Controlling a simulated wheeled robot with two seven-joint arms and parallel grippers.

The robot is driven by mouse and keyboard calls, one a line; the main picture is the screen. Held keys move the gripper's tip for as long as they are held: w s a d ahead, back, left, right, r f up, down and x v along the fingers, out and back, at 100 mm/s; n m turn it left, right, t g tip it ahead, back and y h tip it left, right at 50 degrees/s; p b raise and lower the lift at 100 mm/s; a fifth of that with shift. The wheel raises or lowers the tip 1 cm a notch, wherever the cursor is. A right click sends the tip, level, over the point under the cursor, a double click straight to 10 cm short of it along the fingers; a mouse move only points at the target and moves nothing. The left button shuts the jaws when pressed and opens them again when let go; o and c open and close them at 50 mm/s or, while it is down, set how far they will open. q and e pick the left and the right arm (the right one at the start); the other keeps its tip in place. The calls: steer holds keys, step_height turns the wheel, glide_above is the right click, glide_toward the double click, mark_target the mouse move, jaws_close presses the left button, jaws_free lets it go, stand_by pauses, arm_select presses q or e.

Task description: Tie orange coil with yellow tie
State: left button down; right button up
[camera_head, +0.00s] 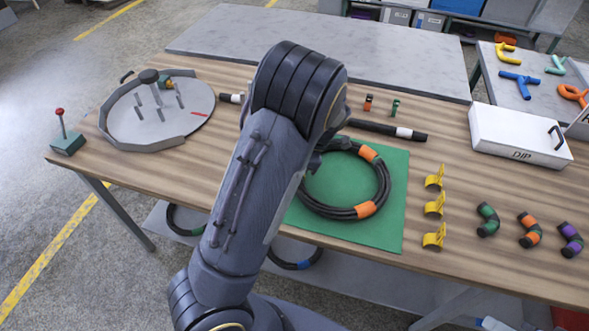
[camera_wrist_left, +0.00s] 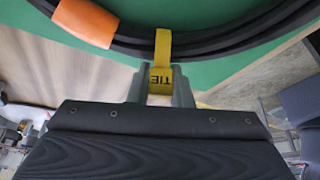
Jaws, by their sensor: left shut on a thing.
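The orange coil is a black hose ring with orange bands (camera_head: 325,211), lying on a green mat (camera_head: 390,232). In the left wrist view its black hose (camera_wrist_left: 215,45) and an orange band (camera_wrist_left: 84,21) cross the top. My left gripper (camera_wrist_left: 160,88) is shut on a yellow tie (camera_wrist_left: 161,73) marked TIE. The tie's strap reaches up to the hose and overlaps its near edge; I cannot tell whether it goes around. In the head view my left arm hides the coil's left side and most of the gripper. My right gripper is in neither view.
Several yellow ties (camera_head: 433,205) stand in a row right of the mat. Short banded hose pieces (camera_head: 529,230) lie farther right. A white DIP box (camera_head: 518,135) is at the back right, and a round grey tray (camera_head: 125,137) at the left.

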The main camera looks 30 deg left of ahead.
arm_select(q)
steer(key=shift+s+d+f, duration=0.15)
steer(key=shift+f, duration=0.35)
steer(key=shift+s+d+f, duration=0.1)
steer(key=shift+f, duration=0.35)
steer(key=shift+a+f+b, duration=0.1)
steer(key=shift+f+b, duration=0.1)
steer(key=shift+b, duration=0.1)
steer(key=shift+w, duration=0.1)
steer(key=c, duration=1.5)
jaws_free()
steer(key=shift+w, duration=0.1)
steer(key=shift+c, duration=0.2)
steer(key=o, duration=0.3)
steer(key=shift+w+d+r, duration=0.1)
steer(key=shift+d, duration=0.1)
steer(key=shift+w+a, duration=0.1)
steer(key=shift+a+r, duration=0.1)
